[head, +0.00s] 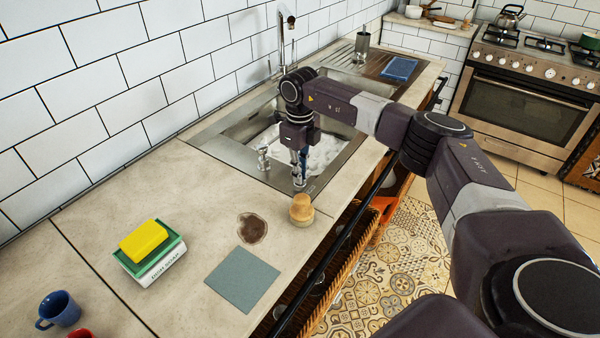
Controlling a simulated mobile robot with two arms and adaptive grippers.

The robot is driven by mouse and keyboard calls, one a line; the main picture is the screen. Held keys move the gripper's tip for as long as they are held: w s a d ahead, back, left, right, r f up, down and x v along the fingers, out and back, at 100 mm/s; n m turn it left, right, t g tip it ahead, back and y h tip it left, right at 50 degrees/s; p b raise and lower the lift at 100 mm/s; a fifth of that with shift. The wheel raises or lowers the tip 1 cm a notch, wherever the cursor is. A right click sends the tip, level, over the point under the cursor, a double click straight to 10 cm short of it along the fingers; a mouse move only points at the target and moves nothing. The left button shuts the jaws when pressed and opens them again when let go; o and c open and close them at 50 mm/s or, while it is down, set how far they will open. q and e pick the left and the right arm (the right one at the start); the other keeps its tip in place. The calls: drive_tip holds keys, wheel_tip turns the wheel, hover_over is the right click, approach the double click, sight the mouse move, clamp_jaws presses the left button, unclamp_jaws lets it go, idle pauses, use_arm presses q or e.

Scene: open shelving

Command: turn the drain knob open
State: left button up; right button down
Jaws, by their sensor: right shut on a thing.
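The sink (222,150) is a steel basin set in the worktop, with white suds inside. My right gripper (299,178) reaches down over the sink's near rim and is shut, with its fingertips at the rim. The drain knob appears to be between the fingertips; they hide it almost fully, so I cannot tell how far it is turned. My left gripper is not in view.
A round wooden brush (301,210) stands close in front of the gripper.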

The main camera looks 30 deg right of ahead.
drive_tip(key=shift+w+r, duration=0.1)
drive_tip(key=c, duration=2.1)
unclamp_jaws()
wheel_tip(320, 180, up, 12)
drive_tip(key=shift+f, duration=0.1)
